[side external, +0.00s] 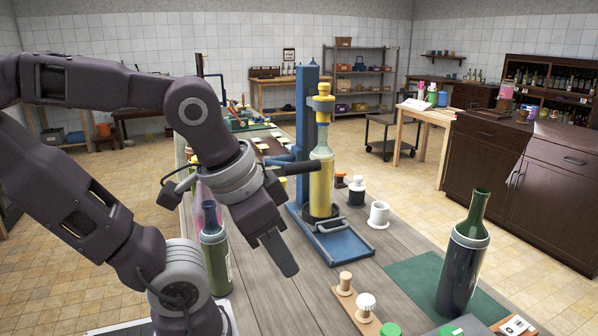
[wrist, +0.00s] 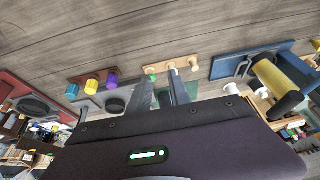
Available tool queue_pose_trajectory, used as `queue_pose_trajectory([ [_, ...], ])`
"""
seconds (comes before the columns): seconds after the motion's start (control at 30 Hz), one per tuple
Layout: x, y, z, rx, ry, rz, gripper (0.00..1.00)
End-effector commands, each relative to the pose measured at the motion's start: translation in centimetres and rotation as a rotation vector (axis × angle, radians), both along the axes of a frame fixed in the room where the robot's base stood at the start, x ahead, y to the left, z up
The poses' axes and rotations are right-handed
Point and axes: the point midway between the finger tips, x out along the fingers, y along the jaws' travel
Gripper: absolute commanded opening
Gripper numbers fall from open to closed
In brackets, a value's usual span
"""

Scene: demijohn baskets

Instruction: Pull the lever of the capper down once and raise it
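The capper is blue, with a tall column (side external: 307,115), a yellow head (side external: 323,103) and a blue base (side external: 343,244). A bottle with yellow contents (side external: 321,180) stands upright in it. The capper's lever (side external: 298,168) shows a dark grip pointing left of the bottle, near the column's mid height; my wrist partly hides it. In the wrist view the capper's base (wrist: 238,66) is at the right. My gripper (side external: 283,258) is left of the capper, below the lever and apart from it. In the wrist view its two fingers (wrist: 160,82) stand apart with nothing between them.
A dark green bottle (side external: 464,255) stands at the right on a green mat (side external: 412,276). A white mug (side external: 378,215) is right of the capper. A wooden strip with stoppers (side external: 358,308) lies at the front.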

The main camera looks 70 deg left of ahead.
Motion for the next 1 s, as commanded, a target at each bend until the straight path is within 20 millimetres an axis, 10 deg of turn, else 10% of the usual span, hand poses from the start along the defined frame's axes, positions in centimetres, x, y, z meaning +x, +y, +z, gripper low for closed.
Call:
queue_pose_trajectory([
  [0.17,-0.5,7.8,-2.9,0.374,0.432,0.146,0.46],
  [0.33,4.5,15.6,-0.6,0.979,0.561,0.285,0.46],
  [0.6,13.1,17.2,1.9,1.478,0.340,0.306,0.46],
  [1.0,13.3,23.5,1.9,1.490,0.329,0.308,0.46],
])
